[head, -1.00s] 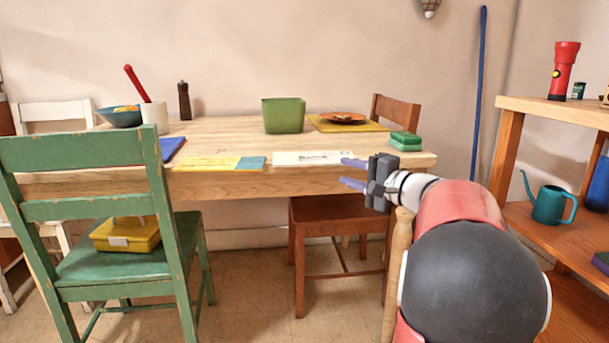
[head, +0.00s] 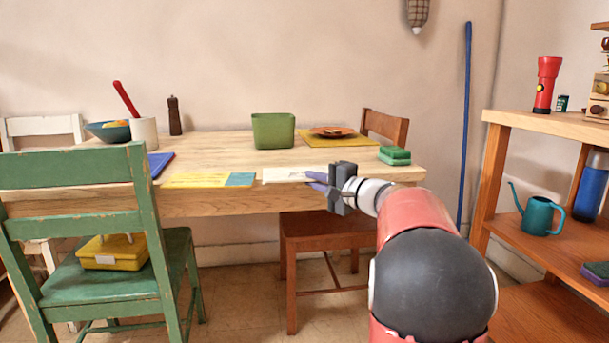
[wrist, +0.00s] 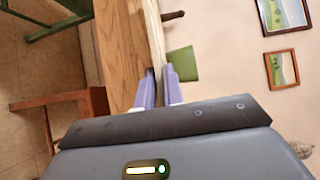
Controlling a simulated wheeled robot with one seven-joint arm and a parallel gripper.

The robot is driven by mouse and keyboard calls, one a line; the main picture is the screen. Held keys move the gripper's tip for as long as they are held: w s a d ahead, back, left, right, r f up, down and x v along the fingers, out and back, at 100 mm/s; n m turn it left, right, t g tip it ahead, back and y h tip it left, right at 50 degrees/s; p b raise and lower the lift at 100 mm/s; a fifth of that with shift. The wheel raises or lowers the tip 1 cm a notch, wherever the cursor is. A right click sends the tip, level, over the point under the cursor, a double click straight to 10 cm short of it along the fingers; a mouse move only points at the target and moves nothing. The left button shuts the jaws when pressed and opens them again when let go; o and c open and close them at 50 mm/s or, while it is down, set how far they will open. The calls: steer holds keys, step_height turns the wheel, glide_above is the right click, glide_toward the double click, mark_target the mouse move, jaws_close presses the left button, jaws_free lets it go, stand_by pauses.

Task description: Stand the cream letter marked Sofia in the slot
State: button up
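A pale cream, flat letter (head: 285,174) lies at the table's front edge in the head view. The marks on it are too small to read. My gripper (head: 317,181) is at its right end, with one violet finger above the other. The fingers look apart, with a narrow gap. In the wrist view my gripper (wrist: 158,82) points along the table edge, and the letter is not clearly visible between the fingers. I cannot make out a slot for the letter in either view.
On the wooden table (head: 225,205) stand a green bin (head: 273,131) and a green sponge-like block (head: 394,156). A yellow-and-teal flat item (head: 200,180) lies left of the letter. A green chair (head: 80,192) stands front left, a brown chair (head: 325,224) under the table, shelves (head: 545,121) at right.

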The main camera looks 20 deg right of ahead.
jaws_close()
